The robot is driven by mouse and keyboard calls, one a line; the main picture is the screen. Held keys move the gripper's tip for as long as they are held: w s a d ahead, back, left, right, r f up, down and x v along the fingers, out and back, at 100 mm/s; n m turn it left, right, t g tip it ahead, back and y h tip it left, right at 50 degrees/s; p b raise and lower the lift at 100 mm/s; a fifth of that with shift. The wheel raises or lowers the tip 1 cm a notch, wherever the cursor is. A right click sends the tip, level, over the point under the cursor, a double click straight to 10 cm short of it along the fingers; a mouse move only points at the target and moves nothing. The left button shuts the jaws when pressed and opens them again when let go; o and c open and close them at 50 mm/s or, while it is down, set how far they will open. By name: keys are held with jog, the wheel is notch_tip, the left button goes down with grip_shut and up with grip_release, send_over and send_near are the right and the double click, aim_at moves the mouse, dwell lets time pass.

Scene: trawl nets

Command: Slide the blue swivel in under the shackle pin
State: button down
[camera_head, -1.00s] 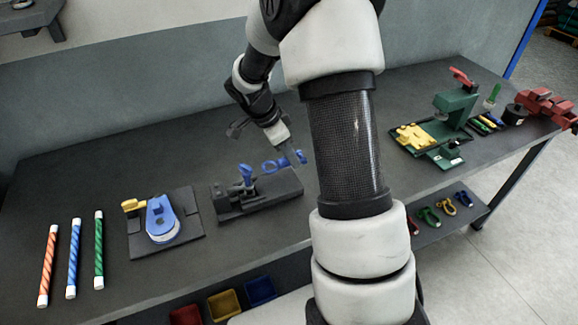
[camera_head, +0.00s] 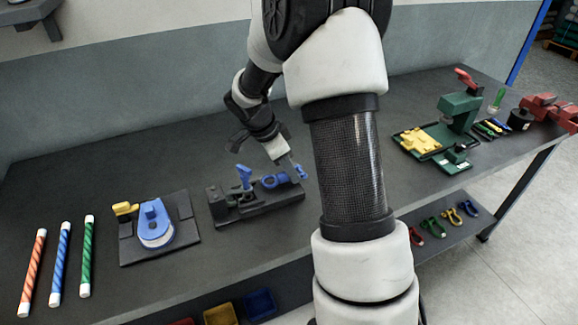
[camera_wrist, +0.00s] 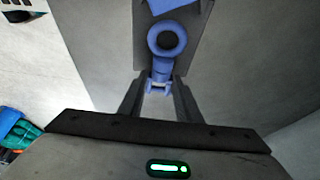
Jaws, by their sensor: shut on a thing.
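The blue swivel (camera_head: 269,183) is in my gripper (camera_head: 289,167). In the wrist view, the gripper's fingers (camera_wrist: 160,90) are shut on the swivel's near end, and its ring (camera_wrist: 153,40) points away from the fingers. The swivel is over or on the right part of a dark fixture (camera_head: 232,215); I cannot tell whether it touches. A blue upright piece (camera_head: 244,176), perhaps the shackle pin, stands on the fixture to the left of the ring. A blue part shows at the top edge of the wrist view (camera_wrist: 172,4). The ring is apart from the upright piece.
Left on the bench are a blue and yellow jig (camera_head: 152,222) and striped rods (camera_head: 60,262). Right are a green press (camera_head: 458,112), a yellow block (camera_head: 420,141) and a red vise (camera_head: 548,110). Coloured shackles (camera_head: 432,226) lie on the lower shelf. Bench behind the fixture is clear.

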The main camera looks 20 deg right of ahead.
jog(key=shift+f, duration=0.75)
jog(key=shift+a, duration=1.25)
jog(key=shift+a+b, duration=1.1)
jog(key=shift+a, duration=0.9)
jog(key=c, duration=1.2)
grip_release()
